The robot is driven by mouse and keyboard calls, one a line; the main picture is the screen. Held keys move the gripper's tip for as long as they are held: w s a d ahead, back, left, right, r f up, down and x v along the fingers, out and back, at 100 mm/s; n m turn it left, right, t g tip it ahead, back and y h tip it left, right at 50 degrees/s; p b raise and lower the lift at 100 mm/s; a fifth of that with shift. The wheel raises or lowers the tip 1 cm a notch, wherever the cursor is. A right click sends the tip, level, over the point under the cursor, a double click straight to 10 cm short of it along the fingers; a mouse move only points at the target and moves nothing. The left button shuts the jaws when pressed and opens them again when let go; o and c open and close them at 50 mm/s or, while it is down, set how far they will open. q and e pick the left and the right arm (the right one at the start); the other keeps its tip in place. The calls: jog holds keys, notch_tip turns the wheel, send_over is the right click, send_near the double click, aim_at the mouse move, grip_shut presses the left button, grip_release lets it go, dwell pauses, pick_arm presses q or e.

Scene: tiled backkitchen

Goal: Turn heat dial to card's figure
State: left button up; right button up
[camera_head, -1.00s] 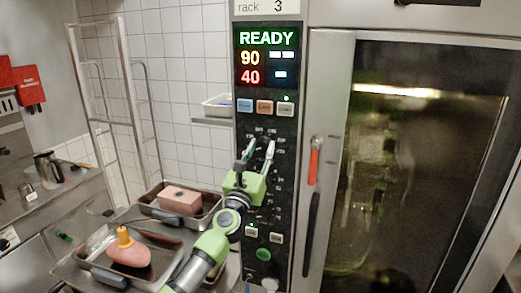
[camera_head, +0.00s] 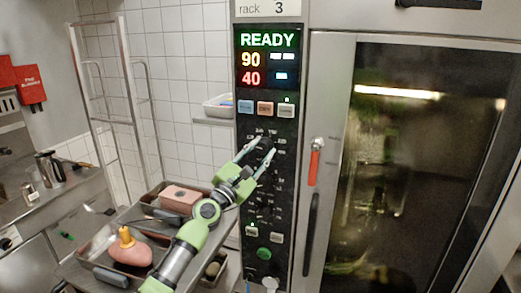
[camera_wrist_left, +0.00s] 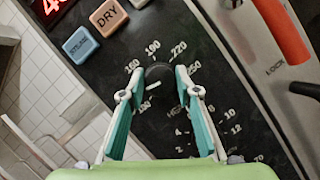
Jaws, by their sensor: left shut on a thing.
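The heat dial (camera_wrist_left: 158,77) is a dark round knob with a short white mark, ringed by white figures such as 130, 160, 190, 220 and 250. In the head view it is the upper dial (camera_head: 266,143) on the black panel (camera_head: 286,200). My left gripper (camera_head: 256,153) is shut on it; in the wrist view its teal-and-white fingers (camera_wrist_left: 160,82) stand on either side of the knob. The mark's exact figure is hard to read. A white strip (camera_head: 265,8) reading "rack 3" is above the display. My right gripper is not in view.
The display (camera_head: 267,58) reads READY, 90 and 40. Buttons (camera_head: 265,108) sit below it. The oven door's red-orange lever (camera_head: 315,160) is close right of the panel. Trays (camera_head: 100,240) with food stand at lower left.

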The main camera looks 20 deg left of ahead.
pick_arm(q)
jog(key=m+g, duration=0.1)
jog(key=m, duration=0.2)
jog(key=r+m+g+h+p, duration=0.1)
jog(key=m, duration=0.2)
jog(key=shift+a+r+m+h, duration=0.15)
jog(key=shift+m+h, duration=0.15)
jog(key=shift+m, duration=0.1)
jog(key=m+g+p, duration=0.1)
jog(key=m, duration=0.1)
jog(key=shift+m, duration=0.4)
jog(key=shift+m+g+p, duration=0.45)
jog(key=shift+m+g, duration=0.05)
jog(key=shift+m, duration=0.6)
jog(key=o, duration=1)
jog(key=shift+o, duration=0.3)
jog(key=shift+w+d+f+m, duration=0.2)
jog(key=shift+w+f+m, duration=0.1)
jog(key=shift+f, duration=0.2)
jog(key=v, duration=1.2)
jog(key=shift+r, duration=0.3)
jog(key=shift+f, duration=0.1)
